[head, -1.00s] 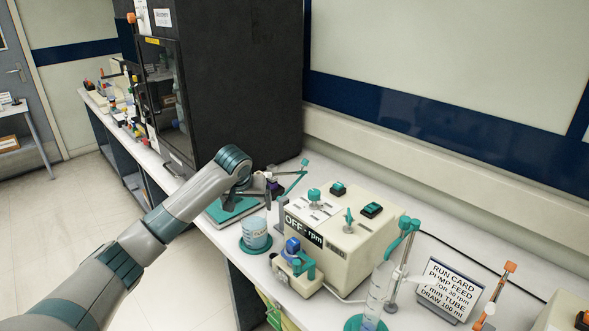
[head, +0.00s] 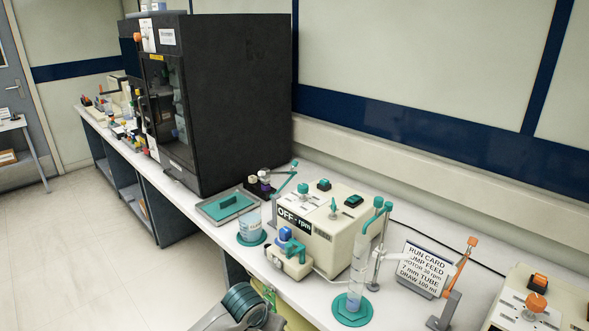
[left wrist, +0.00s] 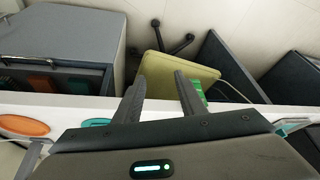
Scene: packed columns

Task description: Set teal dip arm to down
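A slim teal arm (head: 285,180) stands behind the pump box, slanting up to the right with a small teal knob at its top. It looks like the dip arm, but its detail is too small to read its position surely. A second teal hooked piece (head: 379,204) sits on a stand beside the measuring cylinder (head: 358,270). My left gripper (left wrist: 160,82) is open and empty in the left wrist view, its fingers over the bench's front edge. In the head view only my left forearm shows, low at the bottom, well away from the slanting arm. My right gripper is not in view.
The pump box (head: 322,235) stands between the slanting arm and the run card (head: 425,268). An orange-tipped lever (head: 462,262) stands right.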

